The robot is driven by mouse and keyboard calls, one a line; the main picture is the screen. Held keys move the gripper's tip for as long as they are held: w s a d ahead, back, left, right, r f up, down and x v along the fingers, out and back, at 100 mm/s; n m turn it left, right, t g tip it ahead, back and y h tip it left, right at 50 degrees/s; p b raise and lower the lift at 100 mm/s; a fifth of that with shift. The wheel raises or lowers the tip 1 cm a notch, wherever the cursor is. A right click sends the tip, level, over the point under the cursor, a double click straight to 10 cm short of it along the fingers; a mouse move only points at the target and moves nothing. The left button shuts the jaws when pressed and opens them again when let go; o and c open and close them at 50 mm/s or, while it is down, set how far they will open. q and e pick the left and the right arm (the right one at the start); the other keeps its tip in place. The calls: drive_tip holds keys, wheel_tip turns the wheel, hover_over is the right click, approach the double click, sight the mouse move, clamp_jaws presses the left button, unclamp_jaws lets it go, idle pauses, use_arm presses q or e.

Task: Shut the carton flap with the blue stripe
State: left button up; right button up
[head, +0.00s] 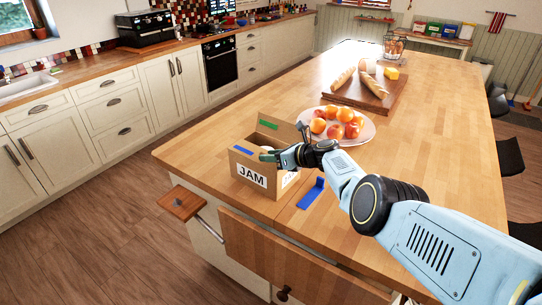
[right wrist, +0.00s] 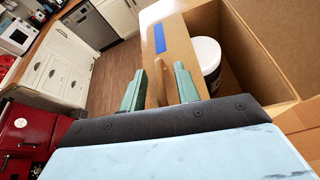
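The open cardboard carton (head: 282,188) with a JAM label stands on the island's near left part. Its flap with the blue stripe (head: 243,150) stands up on the carton's left side. The flap also shows in the right wrist view (right wrist: 178,45), stripe near its far end. My right gripper (head: 275,157) is over the carton's opening, close to this flap. In the right wrist view its two green fingers (right wrist: 160,88) are apart, with tan material showing between them; I cannot tell whether they touch it. My left gripper is not in view.
A white tub (right wrist: 207,55) is inside the carton. A flap with a green stripe (head: 268,124) stands at the back. A blue object (head: 312,194) lies right of the carton. A fruit plate (head: 350,138) and bread board (head: 385,101) are farther back. A drawer front (head: 280,260) is below the counter.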

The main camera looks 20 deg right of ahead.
drive_tip(key=shift+s+d+r+p, duration=0.25)
drive_tip(key=shift+p, duration=0.45)
drive_tip(key=p+v, duration=0.4)
drive_tip(key=v, duration=0.8)
drive_tip(key=shift+s+p, duration=0.25)
drive_tip(key=shift+p, duration=0.1)
drive_tip(key=shift+d, duration=0.15)
